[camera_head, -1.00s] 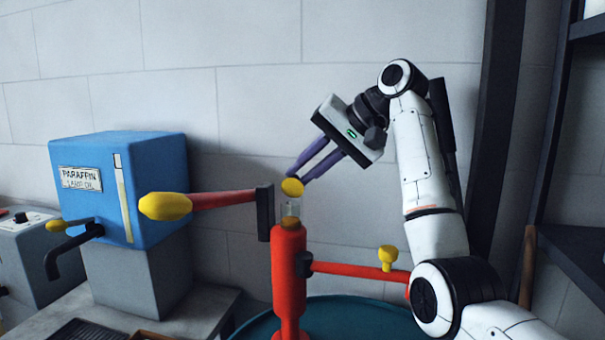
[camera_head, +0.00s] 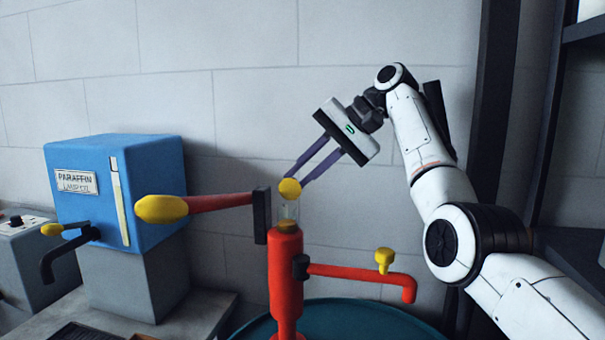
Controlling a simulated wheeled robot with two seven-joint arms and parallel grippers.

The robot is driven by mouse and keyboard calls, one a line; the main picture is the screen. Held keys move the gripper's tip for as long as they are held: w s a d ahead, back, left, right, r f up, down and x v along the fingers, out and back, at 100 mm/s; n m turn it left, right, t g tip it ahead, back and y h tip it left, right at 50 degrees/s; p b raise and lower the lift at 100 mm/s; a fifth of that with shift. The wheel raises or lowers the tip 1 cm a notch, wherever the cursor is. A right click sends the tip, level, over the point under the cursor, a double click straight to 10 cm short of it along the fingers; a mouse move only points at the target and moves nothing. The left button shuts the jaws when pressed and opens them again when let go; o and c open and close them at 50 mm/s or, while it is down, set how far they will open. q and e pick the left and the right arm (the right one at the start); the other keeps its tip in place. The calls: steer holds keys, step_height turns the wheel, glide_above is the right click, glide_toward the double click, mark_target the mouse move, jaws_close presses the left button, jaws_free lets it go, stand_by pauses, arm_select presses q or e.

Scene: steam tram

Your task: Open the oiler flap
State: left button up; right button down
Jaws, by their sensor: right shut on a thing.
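A red pump column (camera_head: 286,268) stands at the centre with a small clear glass oiler cup (camera_head: 289,211) on top. A round yellow flap (camera_head: 289,190) sits at the top of the cup, its face turned towards me. My right gripper (camera_head: 295,178) comes down from the upper right, with its two purple fingers at the flap. It is shut on the flap, which hides part of the fingertips. My left gripper is not in view.
A red lever with a yellow grip (camera_head: 162,209) reaches left from the column. A red spout with a yellow knob (camera_head: 384,259) reaches right. A blue paraffin tank (camera_head: 150,190) stands left, a teal drum (camera_head: 360,318) below. Dark shelving (camera_head: 580,130) is at right.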

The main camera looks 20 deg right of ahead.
steer(key=shift+f, duration=0.1)
steer(key=c, duration=1.7)
jaws_free()
steer(key=v, duration=1)
steer(key=shift+s+d, duration=0.1)
